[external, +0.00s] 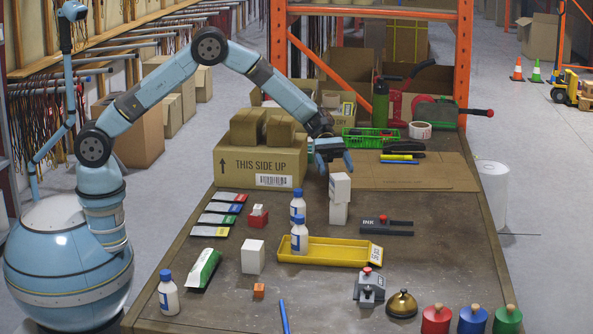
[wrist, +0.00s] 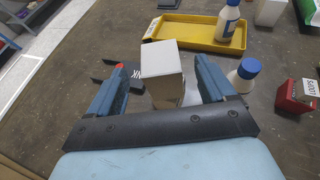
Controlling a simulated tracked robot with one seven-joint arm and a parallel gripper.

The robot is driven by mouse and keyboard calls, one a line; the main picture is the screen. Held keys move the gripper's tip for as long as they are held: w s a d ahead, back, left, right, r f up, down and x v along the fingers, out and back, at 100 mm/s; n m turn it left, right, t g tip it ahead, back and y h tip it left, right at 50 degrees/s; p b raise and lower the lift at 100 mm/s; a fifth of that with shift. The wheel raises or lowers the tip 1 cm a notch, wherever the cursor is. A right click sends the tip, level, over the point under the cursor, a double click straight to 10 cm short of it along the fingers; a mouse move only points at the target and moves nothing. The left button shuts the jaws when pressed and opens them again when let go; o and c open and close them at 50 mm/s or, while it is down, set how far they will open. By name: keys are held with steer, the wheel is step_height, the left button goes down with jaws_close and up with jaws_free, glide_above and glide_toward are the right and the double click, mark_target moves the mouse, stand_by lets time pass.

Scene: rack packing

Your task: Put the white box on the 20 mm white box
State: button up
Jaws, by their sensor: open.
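A white box (external: 340,187) sits on top of another white box (external: 338,213), forming a small upright stack near the middle of the table. A separate white box (external: 252,256) stands nearer the front left. My gripper (external: 335,166) is open just above and at the stack. In the wrist view the upper white box (wrist: 162,62) lies between the two spread fingers of my gripper (wrist: 160,72), with a gap on each side. The lower box is mostly hidden there. I cannot read any size on the boxes.
A yellow tray (external: 325,259) lies in front of the stack, with white bottles (external: 298,207) with blue caps beside and in it. A black ink stapler-like tool (external: 386,226) lies to the right. A cardboard box (external: 258,166) stands behind left.

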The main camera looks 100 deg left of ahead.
steer(key=v, duration=0.5)
steer(key=s+d+r+m+g+y, duration=0.1)
steer(key=s+d+r+m+y, duration=0.35)
steer(key=s+r, duration=0.7)
steer(key=s+d+r+m+g+y, duration=0.2)
steer(key=s+d+r+m, duration=0.6)
steer(key=s, duration=0.6)
steer(key=s+a+m+t+y, duration=0.1)
steer(key=s+m+y, duration=0.1)
steer(key=s, duration=0.7)
steer(key=s+a+r+m+t+y, duration=0.1)
steer(key=s+m, duration=0.3)
steer(key=s, duration=0.6)
steer(key=s+a+m+t+y, duration=0.1)
steer(key=s+a+m+y, duration=0.1)
steer(key=s, duration=0.8)
steer(key=shift+r+m+t+y, duration=0.3)
steer(key=shift+m+y, duration=0.25)
steer(key=shift+m, duration=0.4)
steer(key=shift+a, duration=0.15)
